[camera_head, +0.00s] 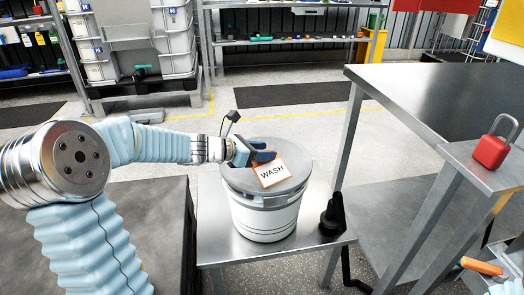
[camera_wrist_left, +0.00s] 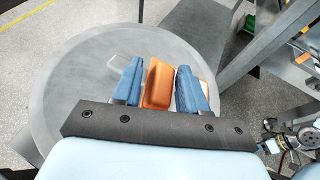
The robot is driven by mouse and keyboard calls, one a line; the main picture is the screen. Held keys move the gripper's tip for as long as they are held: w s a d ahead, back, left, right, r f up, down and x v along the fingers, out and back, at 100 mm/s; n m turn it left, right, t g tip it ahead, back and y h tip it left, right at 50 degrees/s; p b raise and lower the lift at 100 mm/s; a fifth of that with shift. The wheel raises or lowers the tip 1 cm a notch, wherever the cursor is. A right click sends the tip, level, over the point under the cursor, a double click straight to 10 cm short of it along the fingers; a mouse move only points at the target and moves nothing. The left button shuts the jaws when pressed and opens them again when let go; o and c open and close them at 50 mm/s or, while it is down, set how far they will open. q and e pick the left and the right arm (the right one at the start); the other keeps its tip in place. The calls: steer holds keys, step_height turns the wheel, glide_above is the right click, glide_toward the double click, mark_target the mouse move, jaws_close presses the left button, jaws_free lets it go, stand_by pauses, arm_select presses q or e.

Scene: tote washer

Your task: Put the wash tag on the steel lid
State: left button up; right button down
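The wash tag (camera_head: 272,172) is a white plate with an orange border and the word WASH. It shows at the steel lid (camera_head: 298,184) of a white bucket, over the lid's middle. The round grey lid also fills much of the left wrist view (camera_wrist_left: 62,85). My left gripper (camera_head: 256,153) is low over the lid at the tag. In the left wrist view an orange piece (camera_wrist_left: 157,84) stands between its two blue fingers, with narrow gaps beside it. The fingers hide part of the tag, and I cannot tell whether it lies flat.
The white bucket (camera_head: 264,221) stands on a small steel table (camera_head: 212,240) with a black item (camera_head: 333,215) at its right. A taller steel table (camera_head: 440,95) is at the right, near a red padlock (camera_head: 490,150). Grey totes (camera_head: 178,62) are stacked behind.

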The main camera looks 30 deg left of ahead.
arm_select(q)
steer(key=shift+o, duration=0.9)
steer(key=shift+s+a+r+p, duration=0.1)
steer(key=shift+a+r+p, duration=0.05)
steer(key=shift+r+p, duration=0.45)
steer(key=v, duration=1.1)
steer(key=shift+s, duration=0.35)
